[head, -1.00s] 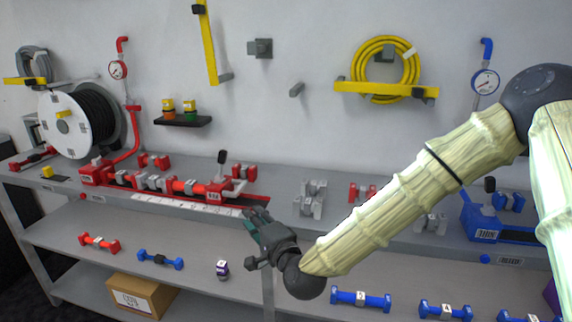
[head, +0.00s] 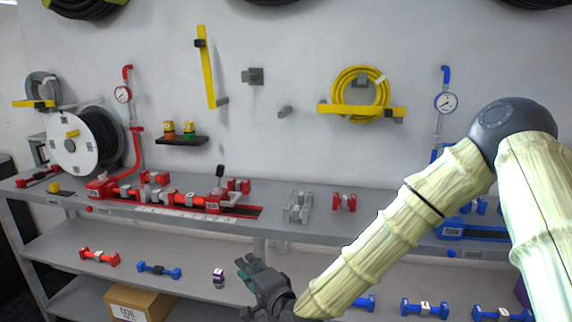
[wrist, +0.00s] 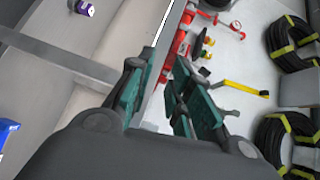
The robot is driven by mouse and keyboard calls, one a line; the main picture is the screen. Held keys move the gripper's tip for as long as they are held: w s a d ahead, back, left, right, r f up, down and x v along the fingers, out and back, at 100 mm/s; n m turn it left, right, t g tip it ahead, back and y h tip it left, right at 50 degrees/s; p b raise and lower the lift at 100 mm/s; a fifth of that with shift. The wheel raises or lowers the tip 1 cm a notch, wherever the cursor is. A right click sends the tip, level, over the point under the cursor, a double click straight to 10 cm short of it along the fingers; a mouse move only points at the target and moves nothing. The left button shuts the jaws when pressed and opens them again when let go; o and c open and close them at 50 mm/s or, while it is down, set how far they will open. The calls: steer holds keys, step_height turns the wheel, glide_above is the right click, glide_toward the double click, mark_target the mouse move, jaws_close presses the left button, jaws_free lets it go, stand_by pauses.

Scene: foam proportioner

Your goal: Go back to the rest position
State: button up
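My gripper (head: 256,272) is in front of the lower shelf in the head view, low and near the middle. Its green-padded fingers also show in the wrist view (wrist: 157,92), spread apart with a gap between them and nothing held. My arm reaches down to it from the right. The red proportioner assembly (head: 185,200) lies on the upper shelf, behind and to the left of my gripper. A small purple-and-white bottle (head: 218,278) stands on the lower shelf just left of my gripper.
The grey shelf unit (head: 300,232) runs across the view. Red (head: 100,256) and blue (head: 158,270) couplings lie on the lower shelf. A cardboard box (head: 138,303) sits below at the left. A hose reel (head: 88,143) and a yellow hose (head: 360,92) are behind.

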steer(key=s+d+f+n+g+h+p, duration=0.2)
steer(key=s+d+f+n+g+p, duration=0.15)
steer(key=s+d+f, duration=0.65)
steer(key=s+d+f+n+g+h+p, duration=0.3)
steer(key=s+f, duration=0.5)
steer(key=f, duration=0.6)
steer(key=s+d+f+n+g+h+p, duration=0.1)
steer(key=s+d+f+g+h+p, duration=0.1)
steer(key=s+d, duration=0.7)
steer(key=s+d+f+n+g+h+p, duration=0.2)
steer(key=s+d+g, duration=0.3)
steer(key=s+d, duration=0.5)
steer(key=s+f, duration=0.1)
steer(key=s, duration=0.2)
steer(key=shift+s+d, duration=0.15)
steer(key=shift+s, duration=0.25)
